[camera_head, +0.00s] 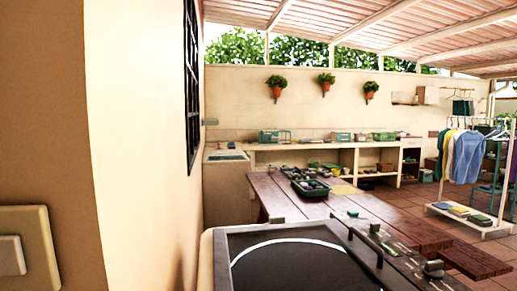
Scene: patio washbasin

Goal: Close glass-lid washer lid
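A top-loading washer (207,262) with a pale body stands close at the bottom centre, cut off by the lower picture edge. Its dark glass lid (300,270) shows a grey frame and a white curved ring line. A dark bar like a handle (366,248) runs along its right side. The lid looks near level from here; I cannot tell whether it is fully down, since its front part is out of frame. My gripper is not in view.
A cream wall (140,150) with a switch plate (25,250) stands close on the left. A brown wooden table (275,203) carrying a dark crate (311,194) lies just beyond the washer. A clothes rack (466,215) stands at right. Tiled floor (400,194) shows between them.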

